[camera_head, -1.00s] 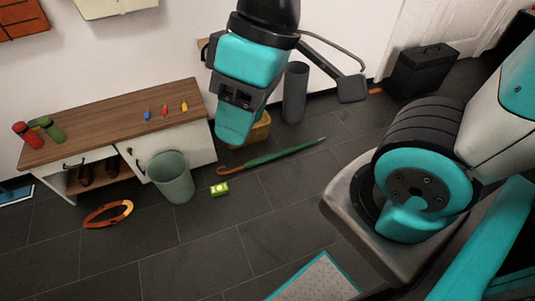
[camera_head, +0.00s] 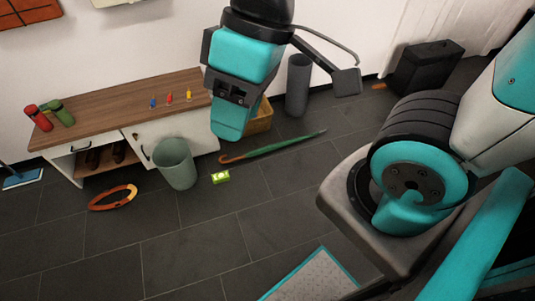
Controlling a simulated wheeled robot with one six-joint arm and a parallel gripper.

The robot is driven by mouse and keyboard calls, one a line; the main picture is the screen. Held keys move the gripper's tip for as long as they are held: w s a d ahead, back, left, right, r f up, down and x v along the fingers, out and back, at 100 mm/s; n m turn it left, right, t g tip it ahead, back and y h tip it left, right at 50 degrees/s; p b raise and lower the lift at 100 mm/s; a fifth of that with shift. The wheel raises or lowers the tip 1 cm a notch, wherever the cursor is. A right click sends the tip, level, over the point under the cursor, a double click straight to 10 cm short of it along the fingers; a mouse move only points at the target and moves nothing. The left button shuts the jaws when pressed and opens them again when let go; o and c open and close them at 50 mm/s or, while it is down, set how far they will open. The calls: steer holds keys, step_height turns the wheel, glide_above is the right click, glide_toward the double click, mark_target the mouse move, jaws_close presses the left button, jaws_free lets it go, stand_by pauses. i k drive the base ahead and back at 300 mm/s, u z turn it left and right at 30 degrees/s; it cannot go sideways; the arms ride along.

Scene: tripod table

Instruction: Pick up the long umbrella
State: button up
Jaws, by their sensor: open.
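The long umbrella (camera_head: 275,147) lies on the dark tiled floor, green and closed, with a brown curved handle at its left end. Its tip points right and slightly away from me. My gripper (camera_head: 227,125) is teal and black and hangs at the upper middle of the view. It looks to be above the floor, in line with the space behind the umbrella's handle end. It is open, and nothing shows between its fingers, though they overlap in this view. The umbrella is fully in sight.
A wooden-topped bench (camera_head: 122,107) is at left. Front floor is clear.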

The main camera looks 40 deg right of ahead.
mark_target(262, 150)
steer(key=u, duration=0.5)
steer(key=k, duration=1.15)
steer(key=z, duration=0.3)
steer(key=i, duration=0.75)
steer(key=z, duration=1.3)
steer(key=i, duration=2.05)
steer(key=u, duration=0.45)
